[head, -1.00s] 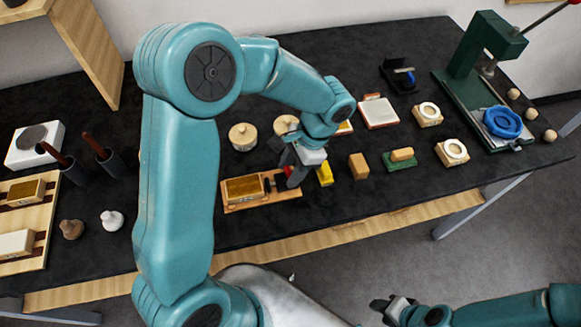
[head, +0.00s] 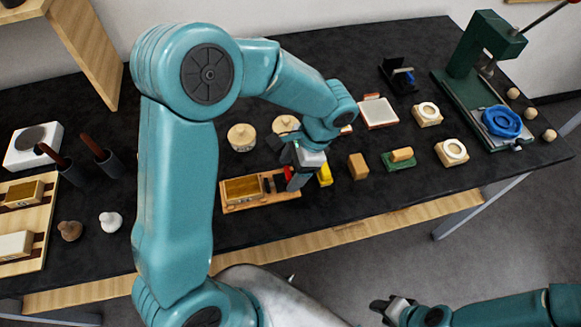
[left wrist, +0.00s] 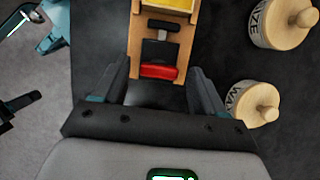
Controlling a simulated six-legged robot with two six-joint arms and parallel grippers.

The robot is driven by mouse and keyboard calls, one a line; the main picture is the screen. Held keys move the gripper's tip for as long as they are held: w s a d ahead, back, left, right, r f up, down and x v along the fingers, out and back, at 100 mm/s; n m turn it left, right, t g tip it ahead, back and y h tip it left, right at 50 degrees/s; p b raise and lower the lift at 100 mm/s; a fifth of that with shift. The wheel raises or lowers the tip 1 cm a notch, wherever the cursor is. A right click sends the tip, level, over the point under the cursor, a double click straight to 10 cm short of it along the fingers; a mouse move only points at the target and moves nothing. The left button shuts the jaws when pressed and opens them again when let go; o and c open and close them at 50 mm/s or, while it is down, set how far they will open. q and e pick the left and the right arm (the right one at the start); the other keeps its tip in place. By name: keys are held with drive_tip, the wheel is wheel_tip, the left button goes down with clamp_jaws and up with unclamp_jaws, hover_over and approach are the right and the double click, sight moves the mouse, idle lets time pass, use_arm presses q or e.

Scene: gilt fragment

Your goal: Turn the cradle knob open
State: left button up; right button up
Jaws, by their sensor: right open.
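The wooden cradle (head: 234,207) lies on the dark table with a gold-topped block (head: 242,189) in it. It also shows at the top of the left wrist view (left wrist: 135,62). At its near end there are a black part (left wrist: 160,50) and a red knob (left wrist: 160,71). My left gripper (head: 293,180) is at the cradle's right end. In the left wrist view its two fingers (left wrist: 160,85) are apart, one on each side of the red knob, with gaps beside it. My right gripper (head: 386,306) is open and empty, away from the table, low in the head view.
Two round wooden lidded jars (head: 242,137) stand behind the cradle; one is labelled WAX (left wrist: 252,103). A yellow block (head: 325,175) sits just right of my left gripper, then a wooden block (head: 358,166). A green press (head: 480,75) stands at the far right.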

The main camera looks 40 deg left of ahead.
use_arm(q)
drive_tip(key=shift+s, duration=0.1)
drive_tip(key=shift+r, duration=0.25)
drive_tip(key=v, duration=1.6)
drive_tip(key=shift+f, duration=0.1)
